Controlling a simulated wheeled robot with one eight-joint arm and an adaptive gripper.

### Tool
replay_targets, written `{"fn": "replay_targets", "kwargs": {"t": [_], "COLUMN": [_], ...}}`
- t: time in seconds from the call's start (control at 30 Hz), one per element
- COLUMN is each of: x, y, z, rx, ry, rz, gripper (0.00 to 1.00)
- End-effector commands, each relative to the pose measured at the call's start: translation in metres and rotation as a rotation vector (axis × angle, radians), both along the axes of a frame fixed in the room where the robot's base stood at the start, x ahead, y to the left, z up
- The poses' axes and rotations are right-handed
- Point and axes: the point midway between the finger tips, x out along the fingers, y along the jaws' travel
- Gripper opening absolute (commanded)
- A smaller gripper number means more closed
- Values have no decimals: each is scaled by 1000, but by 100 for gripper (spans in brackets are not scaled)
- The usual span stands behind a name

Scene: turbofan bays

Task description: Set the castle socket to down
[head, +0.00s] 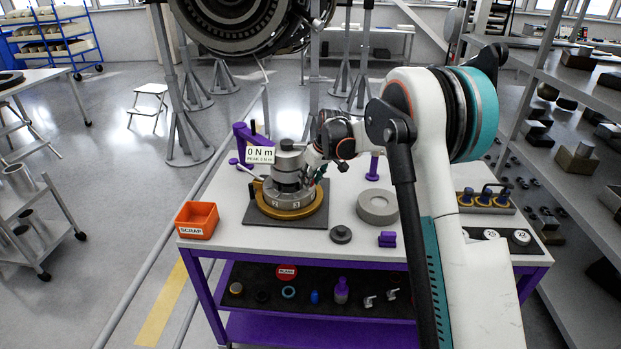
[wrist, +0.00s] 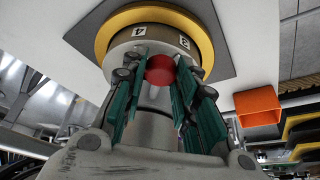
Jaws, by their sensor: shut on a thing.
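A grey stepped cylinder, which I take to be the castle socket (head: 288,165), stands upright at the fixture on the table. It also shows in the wrist view (wrist: 157,97), with a round red spot on its side. Below it is a grey collar (head: 289,200) marked with numbers, inside a yellow ring (wrist: 104,42) on a dark square plate (head: 257,217). My gripper (head: 316,173) reaches in from the right. Its teal fingers (wrist: 158,84) are shut around the grey cylinder. I cannot tell how deep the cylinder sits in the collar.
A readout (head: 260,155) shows 0 N m beside a purple post. An orange scrap bin (head: 197,220) stands at the table's left corner. A grey ring (head: 377,207), a small dark disc (head: 341,234) and a purple block (head: 387,239) lie right of the plate. An engine hangs behind.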

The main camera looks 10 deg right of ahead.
Motion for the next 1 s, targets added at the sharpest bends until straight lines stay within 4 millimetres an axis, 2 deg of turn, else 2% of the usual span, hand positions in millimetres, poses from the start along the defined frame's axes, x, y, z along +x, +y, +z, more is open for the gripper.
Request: {"fn": "replay_targets", "kwargs": {"t": [0.23,0.5,0.53,0.6,1.0], "x": [0,-1,-1,-1,-1], "y": [0,0,0,0,-1], "z": [-35,-37,-37,-37,-32], "rx": [0,-1,-1,-1,0], "ry": [0,3,3,3,1], "rz": [0,0,0,0,0], "gripper": [0,0,30,46,47]}}
